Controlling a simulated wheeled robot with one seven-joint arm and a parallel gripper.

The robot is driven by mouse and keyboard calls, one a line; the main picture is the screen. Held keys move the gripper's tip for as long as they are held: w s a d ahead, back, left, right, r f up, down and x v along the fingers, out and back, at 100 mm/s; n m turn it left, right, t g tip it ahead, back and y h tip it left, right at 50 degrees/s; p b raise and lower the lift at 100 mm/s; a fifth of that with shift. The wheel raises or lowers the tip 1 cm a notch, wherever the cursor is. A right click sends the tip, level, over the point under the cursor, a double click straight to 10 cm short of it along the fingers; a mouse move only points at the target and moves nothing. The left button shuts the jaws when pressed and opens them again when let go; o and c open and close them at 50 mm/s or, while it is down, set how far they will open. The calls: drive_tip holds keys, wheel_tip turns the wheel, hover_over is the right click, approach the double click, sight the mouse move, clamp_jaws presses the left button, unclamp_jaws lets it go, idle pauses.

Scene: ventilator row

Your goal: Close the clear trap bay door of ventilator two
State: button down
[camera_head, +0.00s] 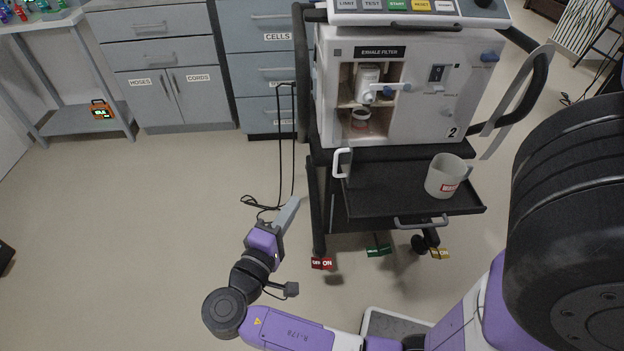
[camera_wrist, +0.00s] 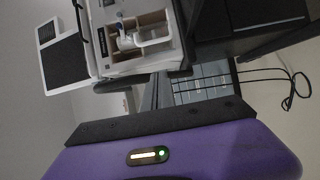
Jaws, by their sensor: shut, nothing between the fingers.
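Ventilator two (camera_head: 440,95), a white box marked 2, stands on a black cart. Its bay (camera_head: 385,84), under the EXHALE FILTER label, is uncovered at the front and shows a white filter part and a cup inside. A white handle (camera_head: 341,163) sticks out low at the bay's left and appears to belong to the clear door, standing open. The clear panel itself is hard to make out. The wrist view also shows the open bay (camera_wrist: 140,34). My gripper (camera_head: 291,208) is shut and empty, left of the cart, below and apart from the handle.
A grey mug (camera_head: 446,176) stands on the cart's black pull-out shelf (camera_head: 385,195). Black cables (camera_head: 280,150) hang left of the cart. Coloured tags (camera_head: 321,263) sit by the wheels. Grey cabinets (camera_head: 160,55) line the back.

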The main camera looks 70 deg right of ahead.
drive_tip(key=s+d+b, duration=0.2)
drive_tip(key=s+d, duration=0.2)
drive_tip(key=d, duration=0.8)
drive_tip(key=shift+d, duration=0.15)
drive_tip(key=shift+s, duration=0.2)
